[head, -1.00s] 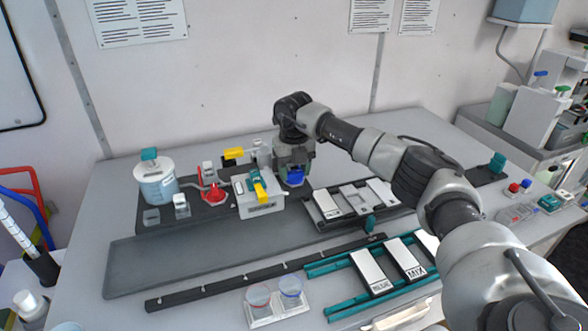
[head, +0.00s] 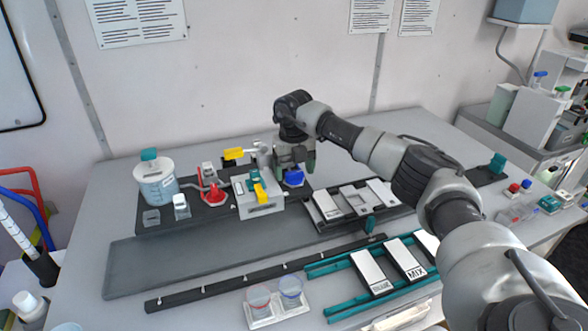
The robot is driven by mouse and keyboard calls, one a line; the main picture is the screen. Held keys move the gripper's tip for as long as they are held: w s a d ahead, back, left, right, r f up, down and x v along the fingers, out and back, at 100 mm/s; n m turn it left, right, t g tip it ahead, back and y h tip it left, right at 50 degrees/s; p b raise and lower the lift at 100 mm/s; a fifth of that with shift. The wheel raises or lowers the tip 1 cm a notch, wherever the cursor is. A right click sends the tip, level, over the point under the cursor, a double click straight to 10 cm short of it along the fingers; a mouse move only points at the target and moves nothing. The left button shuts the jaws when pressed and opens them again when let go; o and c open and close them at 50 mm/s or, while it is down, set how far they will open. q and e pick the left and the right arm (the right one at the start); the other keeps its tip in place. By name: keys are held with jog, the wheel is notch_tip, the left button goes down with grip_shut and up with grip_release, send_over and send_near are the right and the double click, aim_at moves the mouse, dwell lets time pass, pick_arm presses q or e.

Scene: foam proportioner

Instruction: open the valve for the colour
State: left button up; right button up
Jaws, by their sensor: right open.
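A blue valve handle (head: 294,178) sits at the right end of the dark base plate on the table. My right gripper (head: 296,165) reaches over it from behind, with fingers open and apart. One finger shows just right of and above the blue handle; whether they touch it I cannot tell. A red valve wheel (head: 215,192) stands to the left on the same plate. A yellow lever (head: 260,191) lies on a pale grey box (head: 262,209), and another yellow lever (head: 233,153) stands behind it. My left gripper is not in view.
Two cups with red and blue rims (head: 259,297) sit at the front. A dark framed tray (head: 326,206) lies to the right, near a MIX plate (head: 406,258). A bare grey mat (head: 170,262) lies front left.

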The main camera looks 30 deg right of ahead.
aim_at(294, 172)
notch_tip(294, 172, up, 11)
jog(key=b, duration=0.2)
jog(key=shift+f, duration=0.2)
jog(key=shift+f, duration=0.1)
dwell(0.3)
